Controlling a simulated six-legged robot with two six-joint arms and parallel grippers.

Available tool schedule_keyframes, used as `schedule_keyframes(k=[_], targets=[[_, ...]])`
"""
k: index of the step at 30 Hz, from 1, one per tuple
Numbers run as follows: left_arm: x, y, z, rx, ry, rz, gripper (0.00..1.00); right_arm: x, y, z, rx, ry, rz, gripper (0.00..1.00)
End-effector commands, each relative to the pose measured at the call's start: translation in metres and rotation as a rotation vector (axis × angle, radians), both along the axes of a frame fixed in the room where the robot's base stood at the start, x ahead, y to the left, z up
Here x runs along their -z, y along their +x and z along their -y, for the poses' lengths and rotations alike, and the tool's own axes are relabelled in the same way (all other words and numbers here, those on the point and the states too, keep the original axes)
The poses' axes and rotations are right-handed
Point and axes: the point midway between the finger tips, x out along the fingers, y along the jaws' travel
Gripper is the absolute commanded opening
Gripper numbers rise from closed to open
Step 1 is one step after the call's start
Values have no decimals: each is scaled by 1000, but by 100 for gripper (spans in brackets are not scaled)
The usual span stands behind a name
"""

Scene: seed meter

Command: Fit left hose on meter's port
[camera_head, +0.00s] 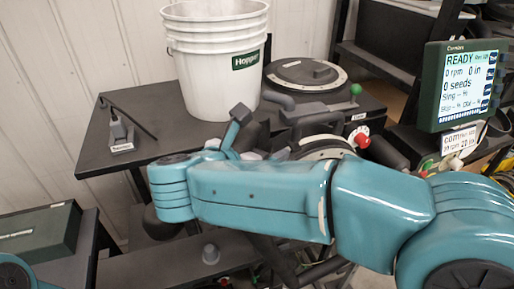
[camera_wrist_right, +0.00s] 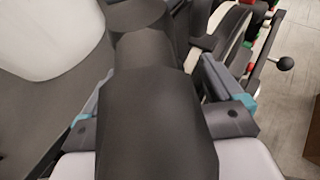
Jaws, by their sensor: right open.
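The meter (camera_head: 322,144), with a pale round rim, is mostly hidden behind my right arm in the head view. My right gripper (camera_head: 256,136) is beside it, to its left. In the right wrist view my right gripper (camera_wrist_right: 157,75) is open, with one finger on each side of a thick dark tube (camera_wrist_right: 150,110) that looks like the hose. Whether the fingers touch it I cannot tell. The tube narrows towards the top of that view. I cannot make out the port or the hose's end. My left gripper is out of view.
A white bucket labelled Hopper (camera_head: 215,75) stands on the dark table (camera_head: 115,155), beside a round dark lid (camera_head: 305,74). A lit screen (camera_head: 462,85) reading READY is at the right. A green case (camera_head: 40,232) sits lower left.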

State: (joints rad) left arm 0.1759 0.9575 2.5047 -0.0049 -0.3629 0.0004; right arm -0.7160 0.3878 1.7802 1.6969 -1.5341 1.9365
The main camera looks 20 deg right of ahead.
Motion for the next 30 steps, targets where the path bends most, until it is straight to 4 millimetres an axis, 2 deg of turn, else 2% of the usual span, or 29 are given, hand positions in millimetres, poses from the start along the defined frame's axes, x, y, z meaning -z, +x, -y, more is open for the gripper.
schedule_keyframes(k=[4,8,21,25,30], targets=[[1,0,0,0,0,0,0,0,-3,-3,2,0,-3,96],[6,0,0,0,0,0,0,-7,-14,-17,-1,1,1,96],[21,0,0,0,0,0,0,-49,-83,-93,-3,1,1,96],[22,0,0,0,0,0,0,-58,-94,-106,-2,0,1,96],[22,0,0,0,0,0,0,-62,-101,-112,0,-1,-1,96]])
